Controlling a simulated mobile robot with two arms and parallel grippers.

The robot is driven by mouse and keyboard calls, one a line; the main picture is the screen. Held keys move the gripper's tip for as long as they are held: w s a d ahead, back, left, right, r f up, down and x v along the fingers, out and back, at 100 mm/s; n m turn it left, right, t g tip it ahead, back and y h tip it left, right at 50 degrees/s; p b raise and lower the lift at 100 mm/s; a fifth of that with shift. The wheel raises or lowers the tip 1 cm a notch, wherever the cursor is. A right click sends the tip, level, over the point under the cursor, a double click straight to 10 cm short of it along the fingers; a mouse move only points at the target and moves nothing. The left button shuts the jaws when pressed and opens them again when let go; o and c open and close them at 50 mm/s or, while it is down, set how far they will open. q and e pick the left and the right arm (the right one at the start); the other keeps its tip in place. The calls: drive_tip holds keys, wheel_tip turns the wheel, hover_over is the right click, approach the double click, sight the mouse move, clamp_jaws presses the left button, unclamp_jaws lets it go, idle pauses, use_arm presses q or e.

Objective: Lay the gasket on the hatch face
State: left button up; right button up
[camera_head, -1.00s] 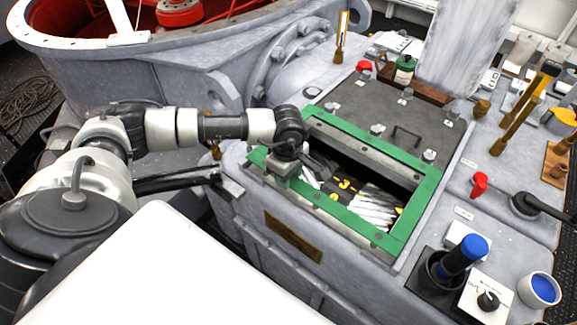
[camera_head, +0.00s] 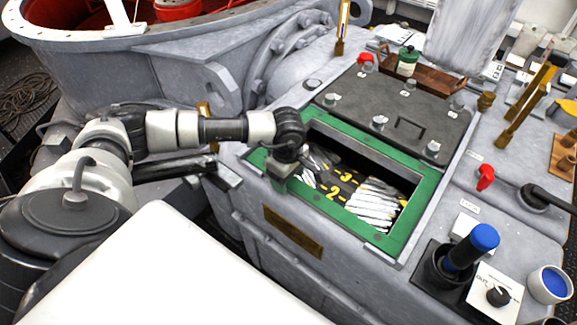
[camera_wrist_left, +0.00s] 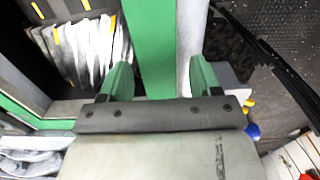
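The green rectangular gasket (camera_head: 408,222) frames the dark opening in the grey box, and it appears to lie flat on the hatch face (camera_head: 395,263) around that opening. My left gripper (camera_head: 281,176) is at the gasket's left corner. In the left wrist view my left gripper (camera_wrist_left: 160,76) has its two fingers apart, with a gasket bar (camera_wrist_left: 150,40) between them. A gap shows beside the bar on the right finger's side. Whether the left finger touches the bar is unclear. The left corner is partly hidden by my gripper. My right gripper is not in view.
Inside the opening are white ribbed bundles (camera_head: 377,203) and yellow-numbered dark strips. A dark lid (camera_head: 405,115) with a handle lies behind it. A blue-topped cylinder (camera_head: 470,247), a red valve handle (camera_head: 486,177) and a white cup (camera_head: 548,285) stand to the right.

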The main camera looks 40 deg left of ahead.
use_arm(q)
drive_tip(key=shift+o, duration=0.4)
drive_tip(key=shift+r, duration=0.15)
drive_tip(key=shift+r, duration=0.35)
wheel_tip(320, 180, up, 10)
drive_tip(key=shift+s+f, duration=0.15)
